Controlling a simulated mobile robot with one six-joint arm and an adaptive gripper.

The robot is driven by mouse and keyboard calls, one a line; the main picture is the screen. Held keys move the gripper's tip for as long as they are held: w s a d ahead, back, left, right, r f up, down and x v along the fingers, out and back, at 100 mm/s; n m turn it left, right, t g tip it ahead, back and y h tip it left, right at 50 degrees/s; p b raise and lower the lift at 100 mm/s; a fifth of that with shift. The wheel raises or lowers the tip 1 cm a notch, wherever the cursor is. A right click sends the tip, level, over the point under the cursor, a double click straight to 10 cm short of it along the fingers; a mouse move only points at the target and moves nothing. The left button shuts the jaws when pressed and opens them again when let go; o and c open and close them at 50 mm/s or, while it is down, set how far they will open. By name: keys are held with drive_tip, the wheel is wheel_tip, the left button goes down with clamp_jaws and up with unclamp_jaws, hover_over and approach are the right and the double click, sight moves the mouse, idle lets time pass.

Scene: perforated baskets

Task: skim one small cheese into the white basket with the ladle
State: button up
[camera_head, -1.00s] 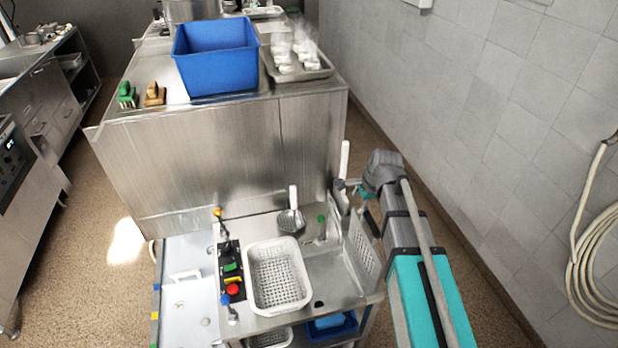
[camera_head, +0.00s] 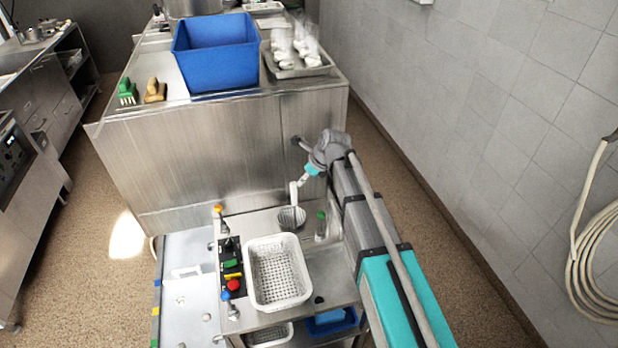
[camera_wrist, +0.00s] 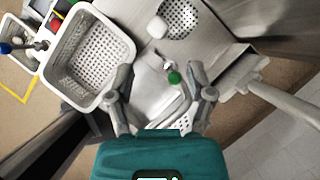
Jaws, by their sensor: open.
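The white perforated basket (camera_head: 250,290) stands on the steel cart and looks empty; in the wrist view the basket (camera_wrist: 56,62) is at upper left. The ladle (camera_head: 287,218) has a perforated bowl and a white handle, and stands behind the basket. In the wrist view its bowl (camera_wrist: 181,20) is at the top, with the white handle end beside it. My gripper (camera_wrist: 160,82) is open and empty above the cart, apart from the ladle. In the head view its teal body is close to the handle. Small pale lumps (camera_head: 206,317), perhaps cheeses, lie in the left basin.
A green-capped item (camera_wrist: 174,77) shows between my fingers. A control panel (camera_head: 231,270) with coloured buttons borders the basket. A tall steel block (camera_head: 200,155) stands behind the cart, with a blue bin (camera_head: 215,55) on top. The wall is to the right.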

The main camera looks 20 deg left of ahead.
sight(294, 191)
drive_tip(key=shift+f, duration=0.15)
drive_tip(key=b+x, duration=0.7)
drive_tip(key=shift+a+f, duration=0.1)
drive_tip(key=shift+f, duration=0.3)
drive_tip(key=shift+b+x, duration=0.9)
drive_tip(key=shift+x, duration=0.1)
drive_tip(key=shift+a, duration=0.1)
drive_tip(key=shift+r, duration=0.1)
drive_tip(key=shift+c, duration=0.2)
clamp_jaws()
